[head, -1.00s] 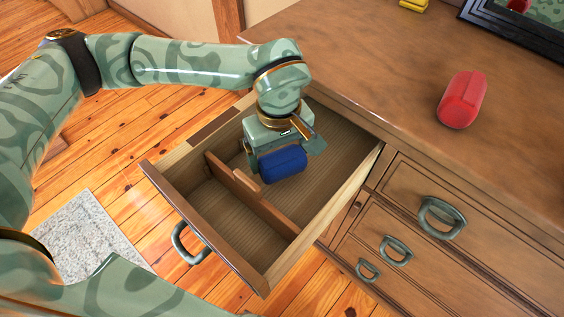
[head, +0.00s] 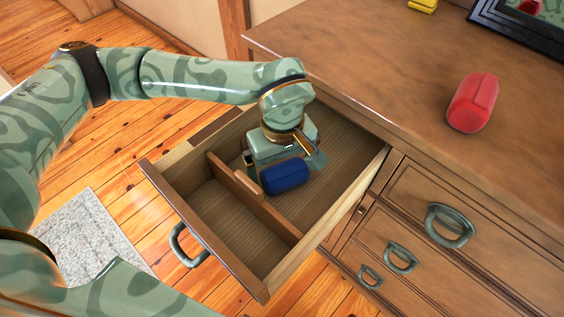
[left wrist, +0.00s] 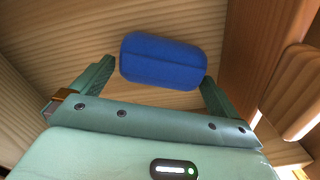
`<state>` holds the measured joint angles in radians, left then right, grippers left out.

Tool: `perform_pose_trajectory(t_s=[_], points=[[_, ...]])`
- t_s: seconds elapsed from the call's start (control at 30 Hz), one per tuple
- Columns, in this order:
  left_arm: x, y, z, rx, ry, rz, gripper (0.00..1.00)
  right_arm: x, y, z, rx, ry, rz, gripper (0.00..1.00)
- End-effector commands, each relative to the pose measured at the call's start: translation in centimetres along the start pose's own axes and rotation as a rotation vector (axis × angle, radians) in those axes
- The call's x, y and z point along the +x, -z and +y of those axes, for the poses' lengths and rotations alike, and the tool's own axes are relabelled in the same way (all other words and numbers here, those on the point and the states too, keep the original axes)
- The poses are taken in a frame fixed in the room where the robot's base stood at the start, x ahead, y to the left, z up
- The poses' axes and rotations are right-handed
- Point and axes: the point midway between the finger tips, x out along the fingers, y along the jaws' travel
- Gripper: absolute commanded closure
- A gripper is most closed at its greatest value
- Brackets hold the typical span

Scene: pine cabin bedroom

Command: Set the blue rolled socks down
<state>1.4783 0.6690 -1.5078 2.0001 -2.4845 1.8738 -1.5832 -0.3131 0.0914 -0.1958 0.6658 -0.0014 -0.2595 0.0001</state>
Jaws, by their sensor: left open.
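The blue rolled socks (head: 286,177) are in the open drawer (head: 205,251), in the compartment on the dresser side of the divider. They also show in the left wrist view (left wrist: 163,60), over the wooden drawer floor and close to it. My left gripper (head: 284,164) is down inside the same compartment, with its fingers open on either side of the socks. In the left wrist view the fingers (left wrist: 152,80) stand apart, with small gaps beside the socks. My right gripper is not in view.
A wooden divider (head: 274,219) runs just beside the socks, and the compartment on its other side is empty. A red roll (head: 472,102) lies on the dresser top (head: 385,85). A dark-framed object (head: 520,32) and a yellow item (head: 423,4) are at the back.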

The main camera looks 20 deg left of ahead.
Motion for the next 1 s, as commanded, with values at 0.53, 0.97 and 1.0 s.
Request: perform_pose_trajectory(t_s=[0.53, 0.97, 1.0], points=[[-11.3, 0.0, 0.0, -0.001, -0.004, 0.003, 0.0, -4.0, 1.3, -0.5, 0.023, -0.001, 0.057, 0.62], [-11.7, 0.0, 0.0, -0.001, -0.001, 0.0, 0.0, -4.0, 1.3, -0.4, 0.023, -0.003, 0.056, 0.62], [-11.7, 0.0, 0.0, -0.001, -0.001, 0.0, 0.0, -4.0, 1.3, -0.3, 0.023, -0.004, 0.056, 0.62]])
